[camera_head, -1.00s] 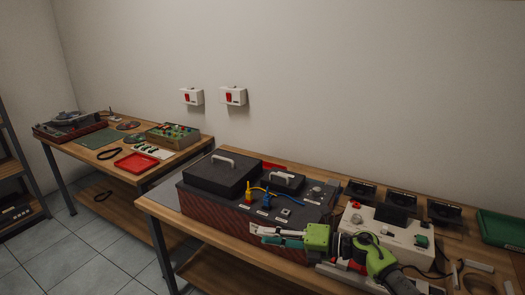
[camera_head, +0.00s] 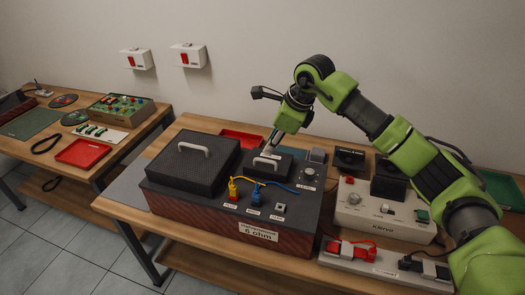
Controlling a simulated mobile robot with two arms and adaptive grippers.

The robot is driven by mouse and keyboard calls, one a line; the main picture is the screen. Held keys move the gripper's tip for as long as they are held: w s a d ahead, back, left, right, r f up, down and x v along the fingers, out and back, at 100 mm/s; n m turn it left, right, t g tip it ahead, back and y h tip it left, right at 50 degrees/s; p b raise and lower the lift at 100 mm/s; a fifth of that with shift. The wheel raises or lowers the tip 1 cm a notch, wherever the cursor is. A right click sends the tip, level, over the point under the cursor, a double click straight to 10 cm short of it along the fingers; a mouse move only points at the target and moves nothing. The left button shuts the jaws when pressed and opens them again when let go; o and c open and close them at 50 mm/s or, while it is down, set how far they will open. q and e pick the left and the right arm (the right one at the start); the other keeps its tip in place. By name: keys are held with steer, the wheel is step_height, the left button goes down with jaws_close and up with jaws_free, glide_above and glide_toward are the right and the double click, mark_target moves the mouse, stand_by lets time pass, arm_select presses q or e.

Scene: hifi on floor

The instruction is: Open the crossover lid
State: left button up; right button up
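A dark speaker box (camera_head: 200,208) labelled "6 ohm" lies on the wooden bench. Its top carries a large black lid (camera_head: 187,177) with a pale handle at the left. A smaller black lid (camera_head: 281,168) with a pale handle (camera_head: 266,163) sits right of it and looks closed. I cannot read which one is labelled crossover. My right gripper (camera_head: 271,143) points down just behind and above the smaller lid's handle. I cannot tell whether it touches the lid or how far its fingers are apart. My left gripper is out of view.
Yellow (camera_head: 232,190) and blue (camera_head: 257,194) plugs with wires stand in front of the smaller lid. A white amplifier unit (camera_head: 375,214) stands to the right. A red tray (camera_head: 240,138) lies behind the box. Two wall boxes (camera_head: 188,56) hang above.

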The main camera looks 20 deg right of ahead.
mark_target(263, 161)
steer(key=p+x, duration=0.1)
steer(key=x, duration=0.5)
steer(key=shift+w+a+f, duration=0.2)
steer(key=shift+w, duration=0.05)
steer(key=shift+w+f+p, duration=0.1)
steer(key=shift+f+p, duration=0.2)
steer(key=shift+w+a+f, duration=0.1)
steer(key=shift+f, duration=0.15)
steer(key=shift+w+f, duration=0.1)
steer(key=shift+f, duration=0.05)
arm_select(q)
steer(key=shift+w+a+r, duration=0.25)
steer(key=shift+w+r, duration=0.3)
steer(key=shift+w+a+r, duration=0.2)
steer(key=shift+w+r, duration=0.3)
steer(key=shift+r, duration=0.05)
arm_select(e)
jaws_close()
